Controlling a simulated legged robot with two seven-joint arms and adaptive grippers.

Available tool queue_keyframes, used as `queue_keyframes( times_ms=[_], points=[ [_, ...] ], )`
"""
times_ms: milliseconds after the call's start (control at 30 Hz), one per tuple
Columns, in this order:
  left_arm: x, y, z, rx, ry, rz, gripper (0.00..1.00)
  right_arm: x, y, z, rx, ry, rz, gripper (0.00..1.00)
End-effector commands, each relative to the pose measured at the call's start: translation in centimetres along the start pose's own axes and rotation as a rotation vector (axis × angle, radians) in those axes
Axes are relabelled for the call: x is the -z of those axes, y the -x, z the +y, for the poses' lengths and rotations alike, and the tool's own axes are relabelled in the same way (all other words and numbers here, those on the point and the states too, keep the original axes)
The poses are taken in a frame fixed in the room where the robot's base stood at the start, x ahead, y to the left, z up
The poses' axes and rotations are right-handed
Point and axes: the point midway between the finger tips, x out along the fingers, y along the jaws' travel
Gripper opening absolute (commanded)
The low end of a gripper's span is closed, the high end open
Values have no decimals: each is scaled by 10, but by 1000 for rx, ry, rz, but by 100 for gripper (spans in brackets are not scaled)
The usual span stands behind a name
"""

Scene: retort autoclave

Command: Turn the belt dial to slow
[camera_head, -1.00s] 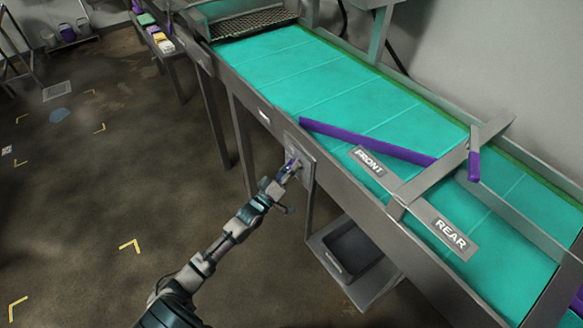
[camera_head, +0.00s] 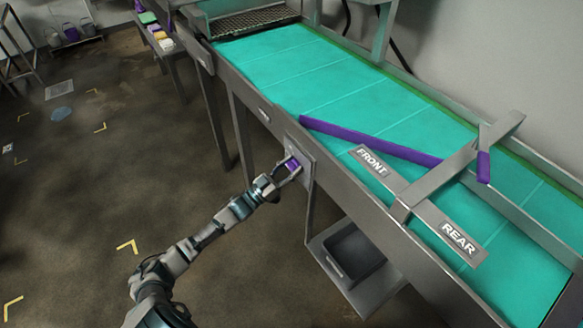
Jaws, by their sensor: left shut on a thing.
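The belt dial is a small purple knob (camera_head: 292,166) on a grey metal panel (camera_head: 300,150) on the near side of the conveyor. My left gripper (camera_head: 288,170) is at the panel, its fingers on either side of the purple knob, and shut on it. The dial's markings are too small to read, so I cannot tell its setting. The teal belt (camera_head: 330,85) runs above and behind the panel. My right gripper is not in view.
A purple diverter bar (camera_head: 370,141) lies across the belt, by plates marked FRONT (camera_head: 372,162) and REAR (camera_head: 458,238). A dark tray (camera_head: 352,252) sits on a low shelf right of the panel. The floor at left is open.

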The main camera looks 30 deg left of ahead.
Motion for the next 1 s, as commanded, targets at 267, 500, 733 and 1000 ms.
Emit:
queue_keyframes(
  times_ms=[267,500,733,1000],
  points=[
    [-8,3,0,-18,-49,-18,8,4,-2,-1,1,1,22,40],
    [-8,4,0,-20,-54,-19,8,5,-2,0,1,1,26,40],
    [-8,4,0,-20,-53,-18,61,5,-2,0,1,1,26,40],
    [-3,2,1,-22,-55,-8,69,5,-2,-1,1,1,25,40]
  ],
)
